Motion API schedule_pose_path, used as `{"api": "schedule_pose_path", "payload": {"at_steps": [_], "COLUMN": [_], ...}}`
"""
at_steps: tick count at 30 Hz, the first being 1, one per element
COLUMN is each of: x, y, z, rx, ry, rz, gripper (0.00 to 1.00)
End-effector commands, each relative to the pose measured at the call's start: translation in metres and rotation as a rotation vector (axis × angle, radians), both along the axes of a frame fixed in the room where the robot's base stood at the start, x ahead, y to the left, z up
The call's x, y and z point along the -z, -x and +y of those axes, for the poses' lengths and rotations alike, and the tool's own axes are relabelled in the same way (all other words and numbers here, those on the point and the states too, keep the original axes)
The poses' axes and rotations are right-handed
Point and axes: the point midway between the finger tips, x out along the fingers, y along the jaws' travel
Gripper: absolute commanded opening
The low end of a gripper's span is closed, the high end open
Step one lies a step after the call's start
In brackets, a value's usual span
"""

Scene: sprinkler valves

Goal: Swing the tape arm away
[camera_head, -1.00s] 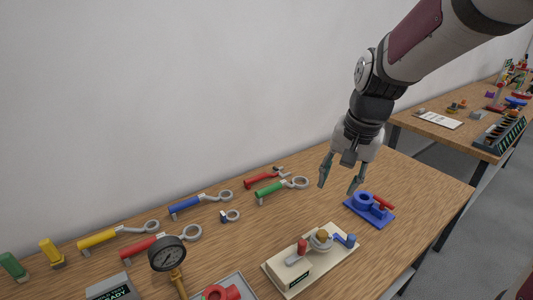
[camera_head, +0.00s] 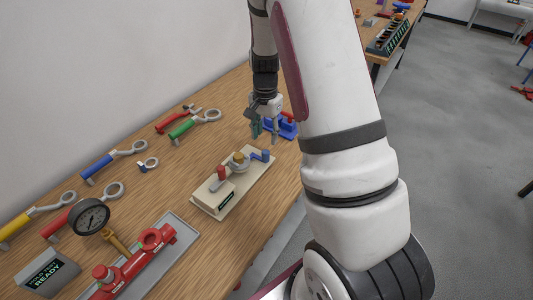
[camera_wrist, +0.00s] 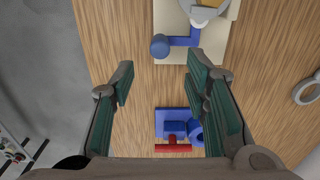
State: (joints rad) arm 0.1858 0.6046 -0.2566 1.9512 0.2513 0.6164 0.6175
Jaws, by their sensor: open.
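A cream base plate (camera_head: 211,199) on the wooden bench carries a red-knobbed lever (camera_head: 219,177), a brass-coloured centre piece (camera_head: 239,158) and a blue-knobbed arm (camera_head: 264,156). I cannot tell for sure which arm is the tape arm. In the wrist view the blue-knobbed arm (camera_wrist: 162,45) is near the top, beyond my fingertips. My gripper (camera_head: 265,135) is open and empty above the bench, just past the blue end of the plate. The red lever is outside the wrist view.
A blue fixture (camera_head: 286,127) with a red bar stands beside my gripper and shows lower in the wrist view (camera_wrist: 167,120). Coloured wrenches lie at the left. A pressure gauge (camera_head: 91,216) and red pipe (camera_head: 130,265) stand nearer. The bench's right edge is close.

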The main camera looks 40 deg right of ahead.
Motion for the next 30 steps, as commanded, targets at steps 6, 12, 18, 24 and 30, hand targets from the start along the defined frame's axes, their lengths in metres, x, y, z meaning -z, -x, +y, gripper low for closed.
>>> {"api": "schedule_pose_path", "payload": {"at_steps": [6, 12, 18, 24, 30], "x": [0.043, 0.073, 0.089, 0.092, 0.092], "y": [0.003, 0.002, 0.001, 0.000, 0.000], "z": [0.000, 0.000, 0.000, 0.000, 0.000], "rx": [0.001, 0.001, 0.000, 0.000, 0.000], "ry": [-0.002, -0.002, 0.000, 0.000, 0.000], "rz": [0.004, 0.002, 0.000, -0.001, -0.001], "gripper": [0.42, 0.42, 0.42, 0.42, 0.31]}}
